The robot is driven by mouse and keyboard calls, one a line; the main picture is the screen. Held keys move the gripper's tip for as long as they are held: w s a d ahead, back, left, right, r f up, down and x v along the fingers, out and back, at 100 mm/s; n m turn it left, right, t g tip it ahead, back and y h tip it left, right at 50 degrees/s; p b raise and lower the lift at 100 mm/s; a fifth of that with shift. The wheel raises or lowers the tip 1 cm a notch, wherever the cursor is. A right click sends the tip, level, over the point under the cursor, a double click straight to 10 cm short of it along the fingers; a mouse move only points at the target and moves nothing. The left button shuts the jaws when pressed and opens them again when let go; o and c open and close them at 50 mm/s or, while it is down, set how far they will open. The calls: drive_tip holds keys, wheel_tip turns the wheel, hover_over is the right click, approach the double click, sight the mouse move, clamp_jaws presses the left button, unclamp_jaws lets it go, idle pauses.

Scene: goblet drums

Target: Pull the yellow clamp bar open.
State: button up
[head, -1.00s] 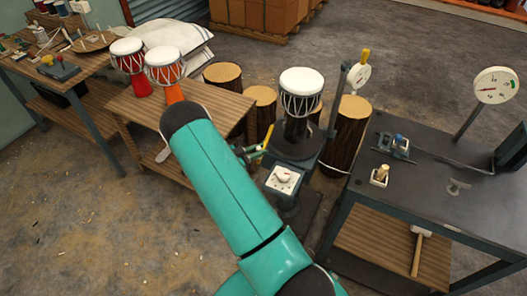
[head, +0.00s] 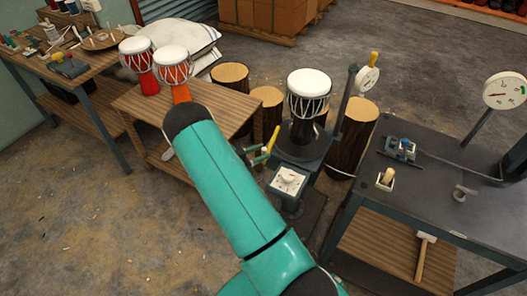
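The yellow clamp bar (head: 272,138) shows as a short slanted bar at the left side of the drum stand (head: 300,150), with its upper end leaning right. A white-topped goblet drum (head: 308,97) stands upright on that stand. My gripper (head: 256,154) is small and dark beside the lower end of the bar, just past the teal arm link. I cannot tell whether its fingers touch the bar or are open or shut. My arm hides part of the area to its left.
A dial box (head: 288,181) sits on the front of the stand. A wooden table (head: 130,103) with red and orange drums is at left. A dark workbench (head: 440,190) with a gauge (head: 508,88) and small tools is at right. Log stumps (head: 353,135) stand behind.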

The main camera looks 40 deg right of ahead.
drive_tip(key=v, duration=1.2)
